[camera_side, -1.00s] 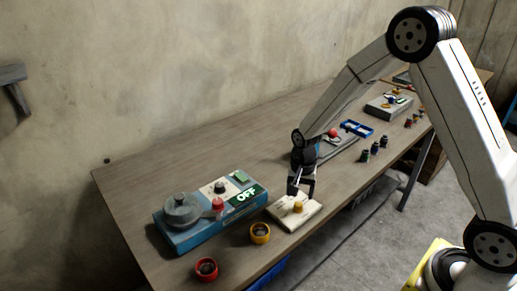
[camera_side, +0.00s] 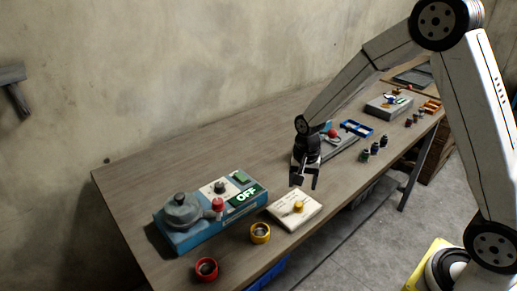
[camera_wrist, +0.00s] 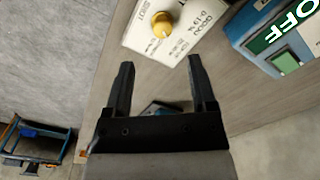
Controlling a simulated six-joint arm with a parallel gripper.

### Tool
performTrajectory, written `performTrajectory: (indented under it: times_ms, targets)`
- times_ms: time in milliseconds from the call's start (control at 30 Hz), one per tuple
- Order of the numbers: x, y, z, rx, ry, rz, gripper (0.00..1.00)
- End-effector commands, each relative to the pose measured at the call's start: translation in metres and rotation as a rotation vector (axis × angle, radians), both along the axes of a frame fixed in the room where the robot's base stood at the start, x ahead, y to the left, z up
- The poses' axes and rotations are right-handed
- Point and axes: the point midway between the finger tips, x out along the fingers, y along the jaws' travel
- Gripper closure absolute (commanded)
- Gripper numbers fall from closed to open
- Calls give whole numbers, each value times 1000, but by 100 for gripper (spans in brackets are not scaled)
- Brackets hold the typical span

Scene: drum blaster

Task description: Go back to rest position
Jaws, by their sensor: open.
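My gripper (camera_side: 303,182) is open and empty above the table, behind and above a cream box with a yellow knob (camera_side: 298,207). In the wrist view its two dark fingers (camera_wrist: 160,88) are spread apart with nothing between them but the table. The cream box (camera_wrist: 168,30) lies just beyond the fingertips there, apart from them. A blue machine (camera_side: 205,222) with a grey round lid, a red knob and a green OFF sign stands left of it. The OFF sign also shows in the wrist view (camera_wrist: 285,32).
A red-rimmed jar (camera_side: 206,269) and a yellow-rimmed jar (camera_side: 260,233) stand near the table's front edge. Further right are a blue tray (camera_side: 357,128), several small dark jars and a grey box (camera_side: 388,108). The table's back left is bare.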

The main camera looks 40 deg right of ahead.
Motion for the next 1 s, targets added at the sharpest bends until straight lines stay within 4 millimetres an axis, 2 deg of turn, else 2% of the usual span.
performTrajectory:
  times_ms: [167,400,700,833,1000]
  targets:
    - [-19,7,15,-7,-37,147,28]
    - [-61,19,36,-34,-110,452,28]
    - [-112,30,49,-89,-185,795,28]
    - [-124,32,50,-104,-199,871,28]
    - [-128,32,50,-110,-204,903,28]
